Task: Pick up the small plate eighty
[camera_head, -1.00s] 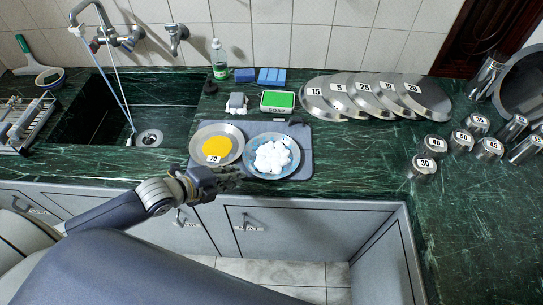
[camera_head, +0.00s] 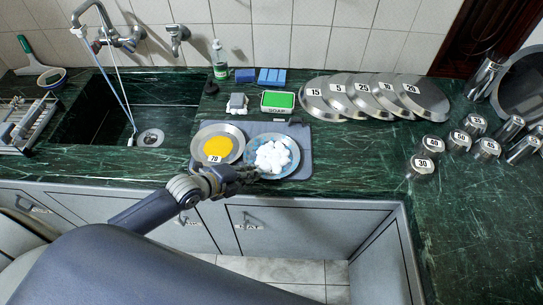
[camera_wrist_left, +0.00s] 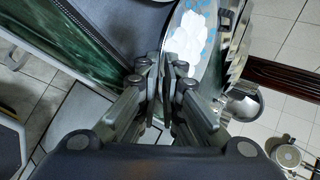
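In the left wrist view, the fingertips (camera_wrist_left: 163,66) are close together beside the near rim of the plate (camera_wrist_left: 177,25). Whether they pinch the rim is unclear. My right gripper is not in view.
A plate (camera_head: 233,131) labelled 70 with yellow contents sits just left. Behind are a green soap box (camera_head: 278,101), a sponge (camera_head: 237,103) and numbered lids (camera_head: 345,97). Numbered metal cups (camera_head: 432,146) stand right. A sink (camera_head: 150,138) is left. The grey mat (camera_head: 305,140) lies under both plates.

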